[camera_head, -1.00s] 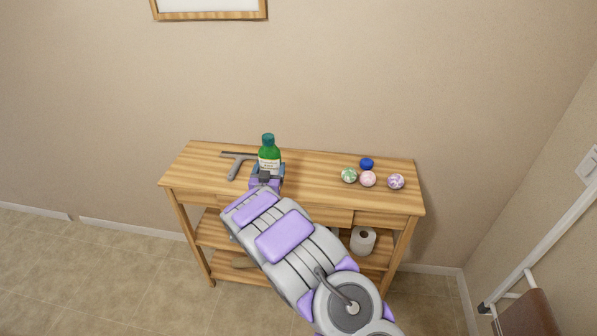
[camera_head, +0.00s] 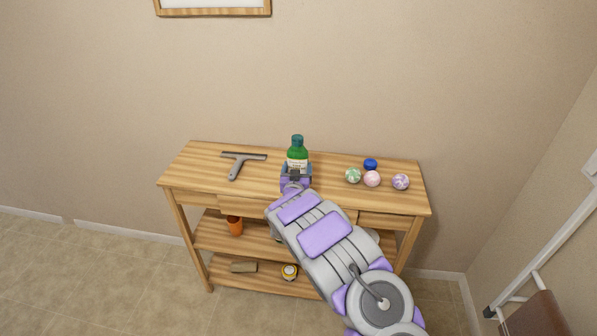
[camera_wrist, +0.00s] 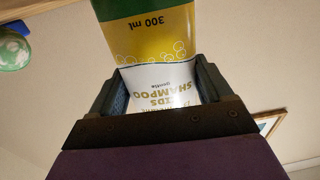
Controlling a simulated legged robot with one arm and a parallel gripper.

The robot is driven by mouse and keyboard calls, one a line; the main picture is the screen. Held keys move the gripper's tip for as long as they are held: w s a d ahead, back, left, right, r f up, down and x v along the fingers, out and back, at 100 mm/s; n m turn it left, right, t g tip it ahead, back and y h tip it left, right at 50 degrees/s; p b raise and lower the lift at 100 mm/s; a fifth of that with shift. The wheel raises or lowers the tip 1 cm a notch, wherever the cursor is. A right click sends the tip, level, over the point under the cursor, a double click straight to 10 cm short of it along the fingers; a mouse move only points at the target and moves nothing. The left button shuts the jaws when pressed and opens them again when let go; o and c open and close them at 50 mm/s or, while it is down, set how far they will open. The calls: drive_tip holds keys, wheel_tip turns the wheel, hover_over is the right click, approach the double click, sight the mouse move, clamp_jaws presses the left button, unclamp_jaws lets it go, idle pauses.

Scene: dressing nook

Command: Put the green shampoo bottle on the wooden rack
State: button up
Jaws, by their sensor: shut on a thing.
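The green shampoo bottle (camera_head: 297,154) with a dark teal cap is upright at the middle of the wooden rack's top (camera_head: 210,178). My gripper (camera_head: 296,172) is shut on it from the front. In the wrist view the bottle (camera_wrist: 150,40) shows a white and yellow label, upside down, between my two fingers (camera_wrist: 165,92). I cannot tell whether its base touches the top or is a little above it. My gripper hides the bottle's lower part.
A grey squeegee (camera_head: 238,163) lies left of the bottle. Several balls, one pink (camera_head: 372,179), and a blue round thing (camera_head: 370,164) are to the right. Lower shelves hold an orange cup (camera_head: 235,226), a yellow-and-white round item (camera_head: 289,272) and a tan block (camera_head: 243,267).

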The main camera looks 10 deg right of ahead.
drive_tip(key=shift+a, duration=0.2)
drive_tip(key=shift+d, duration=0.6)
drive_tip(key=o, duration=1.3)
drive_tip(key=shift+d, duration=0.35)
drive_tip(key=shift+o, duration=0.2)
drive_tip(key=shift+a+r, duration=0.1)
drive_tip(key=shift+a, duration=0.7)
drive_tip(key=d+p+v, duration=0.1)
drive_tip(key=p+v, duration=0.1)
drive_tip(key=v, duration=0.9)
drive_tip(key=shift+s+a+p, duration=0.15)
drive_tip(key=shift+s+p, duration=0.25)
drive_tip(key=shift+s, duration=0.1)
